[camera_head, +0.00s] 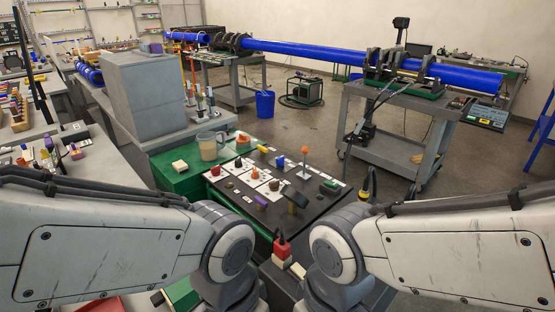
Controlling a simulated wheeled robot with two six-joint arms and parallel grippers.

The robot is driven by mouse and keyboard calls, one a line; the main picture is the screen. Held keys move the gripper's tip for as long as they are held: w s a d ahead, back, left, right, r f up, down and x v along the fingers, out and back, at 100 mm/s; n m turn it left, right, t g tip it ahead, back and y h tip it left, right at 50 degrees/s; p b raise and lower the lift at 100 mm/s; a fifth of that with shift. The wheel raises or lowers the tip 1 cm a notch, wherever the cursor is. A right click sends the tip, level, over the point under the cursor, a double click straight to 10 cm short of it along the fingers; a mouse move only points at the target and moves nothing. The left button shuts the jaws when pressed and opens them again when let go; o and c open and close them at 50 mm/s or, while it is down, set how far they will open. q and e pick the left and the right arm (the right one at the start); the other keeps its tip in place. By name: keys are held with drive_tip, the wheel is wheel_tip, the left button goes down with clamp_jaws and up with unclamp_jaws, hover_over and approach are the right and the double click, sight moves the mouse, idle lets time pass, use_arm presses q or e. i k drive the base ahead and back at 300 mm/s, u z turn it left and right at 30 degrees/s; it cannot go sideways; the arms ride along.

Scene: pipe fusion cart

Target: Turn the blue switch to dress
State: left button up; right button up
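A dark control panel (314,206) lies at the middle of the view on a green base. A small blue switch (281,161) stands near the panel's far edge, upper middle. It is small in the picture; I cannot read the markings around it or tell which way it points. My two arms come in from the left and right edges and bend downward at the near side of the panel. Both of my grippers are out of view, so no contact with the switch shows.
An orange-topped lever (304,156) stands right of the blue switch. A red knob (238,162) and several other knobs on white plates are close by. A clear mug (209,146) stands left on a green box (182,179). A grey cart (400,110) carries blue pipe beyond.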

sight(280, 161)
drive_tip(key=z, duration=1.7)
drive_tip(key=i, duration=4.6)
drive_tip(key=u, duration=2.9)
